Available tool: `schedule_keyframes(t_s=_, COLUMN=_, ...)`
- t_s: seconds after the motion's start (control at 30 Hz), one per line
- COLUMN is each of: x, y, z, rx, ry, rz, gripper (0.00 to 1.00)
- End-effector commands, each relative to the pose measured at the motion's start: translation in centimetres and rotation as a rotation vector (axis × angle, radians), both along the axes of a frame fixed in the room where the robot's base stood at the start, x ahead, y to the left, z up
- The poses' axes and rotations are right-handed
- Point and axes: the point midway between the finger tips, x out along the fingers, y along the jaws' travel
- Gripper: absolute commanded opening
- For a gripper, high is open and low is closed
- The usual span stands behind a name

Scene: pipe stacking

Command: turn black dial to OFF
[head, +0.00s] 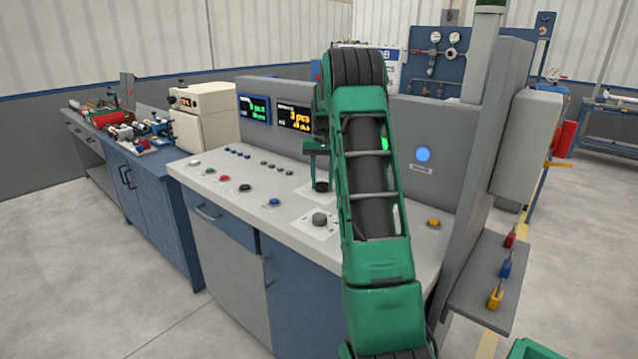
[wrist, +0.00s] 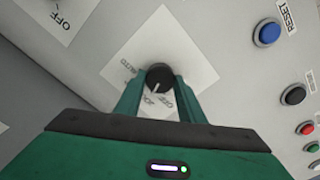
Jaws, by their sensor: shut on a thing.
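A black dial (wrist: 160,77) sits on a white square label plate (wrist: 192,52) on the console top. In the wrist view my gripper (wrist: 160,84) has one finger on each side of this dial and is shut on it. A pale pointer line shows on the dial, slanting towards the bottom of the view. The lettering around it is small and partly hidden by the fingers. In the head view my gripper (head: 320,178) reaches down to the dial (head: 321,186). A second plate (wrist: 44,18), lettered OFF, shows at the upper left of the wrist view.
A grey knob (head: 319,218) on a white plate stands nearer the console's front edge. A blue button (wrist: 267,32) marked RESET and a black button (wrist: 294,95) lie to the right. Two display screens (head: 295,116) stand behind. An upright grey post (head: 480,150) rises at right.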

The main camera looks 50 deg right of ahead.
Motion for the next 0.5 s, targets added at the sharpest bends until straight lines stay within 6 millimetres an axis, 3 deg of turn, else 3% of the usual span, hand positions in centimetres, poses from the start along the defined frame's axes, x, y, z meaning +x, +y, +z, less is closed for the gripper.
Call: schedule_keyframes(t_s=0.5, x=0.48, y=0.01, z=0.33, rx=-0.009, ry=-0.010, rz=0.475, gripper=0.13)
